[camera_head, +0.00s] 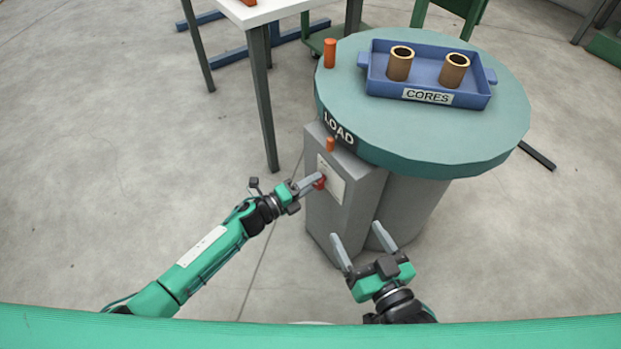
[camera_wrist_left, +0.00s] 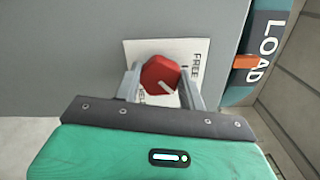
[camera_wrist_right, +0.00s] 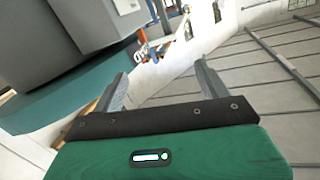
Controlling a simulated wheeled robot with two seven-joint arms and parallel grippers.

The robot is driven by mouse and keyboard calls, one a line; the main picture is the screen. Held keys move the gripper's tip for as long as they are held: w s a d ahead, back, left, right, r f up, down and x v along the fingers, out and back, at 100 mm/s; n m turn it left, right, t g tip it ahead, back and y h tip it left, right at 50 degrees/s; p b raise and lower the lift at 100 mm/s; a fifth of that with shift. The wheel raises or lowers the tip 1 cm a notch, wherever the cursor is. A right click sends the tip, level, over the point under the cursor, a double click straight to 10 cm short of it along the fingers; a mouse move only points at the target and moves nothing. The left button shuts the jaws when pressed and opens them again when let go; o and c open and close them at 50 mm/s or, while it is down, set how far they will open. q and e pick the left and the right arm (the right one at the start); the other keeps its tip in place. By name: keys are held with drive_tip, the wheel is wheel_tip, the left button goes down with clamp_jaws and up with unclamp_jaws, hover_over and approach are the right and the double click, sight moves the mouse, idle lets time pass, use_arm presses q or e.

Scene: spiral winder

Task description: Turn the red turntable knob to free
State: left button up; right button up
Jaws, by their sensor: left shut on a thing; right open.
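The red turntable knob (camera_wrist_left: 161,75) is on a white label plate (camera_wrist_left: 133,48) on the grey box (camera_head: 353,205) under the turntable. In the left wrist view, the plate reads FREE on the right and a partly hidden word, seemingly HELD, below. The knob's white mark points to the lower right, between the two words. My left gripper (camera_head: 318,182) is shut on the knob, one finger on each side. The turntable (camera_head: 460,128) is a round teal top marked LOAD at its near left edge. My right gripper (camera_head: 360,238) is open and empty, low in front of the turntable's base.
A blue tray (camera_head: 462,98) labelled CORES holds two brown cores on the turntable. An orange peg (camera_head: 330,53) stands near its left rim, and a smaller orange marker (camera_head: 331,144) sits below LOAD. A white table (camera_head: 262,12) stands behind. The floor to the left is clear.

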use_arm(q)
drive_tip(key=shift+f+n+p, duration=0.15)
drive_tip(key=shift+n+p, duration=2.25)
drive_tip(key=shift+n, duration=2.5)
use_arm(e)
drive_tip(key=s+d+f+g+h, duration=0.3)
drive_tip(key=d+g, duration=0.3)
drive_tip(key=g, duration=0.2)
drive_tip(key=shift+s+d+f+h, duration=0.4)
drive_tip(key=shift+s+f, duration=0.35)
drive_tip(key=shift+f, duration=0.05)
use_arm(q)
drive_tip(key=o, duration=1)
drive_tip(key=shift+c, duration=0.2)
drive_tip(key=p+v, duration=0.1)
drive_tip(key=v, duration=1.3)
use_arm(e)
drive_tip(key=s+d+g, duration=0.1)
drive_tip(key=d+g+h, duration=0.1)
drive_tip(key=shift+s+d+r, duration=0.35)
drive_tip(key=shift+s, duration=0.05)
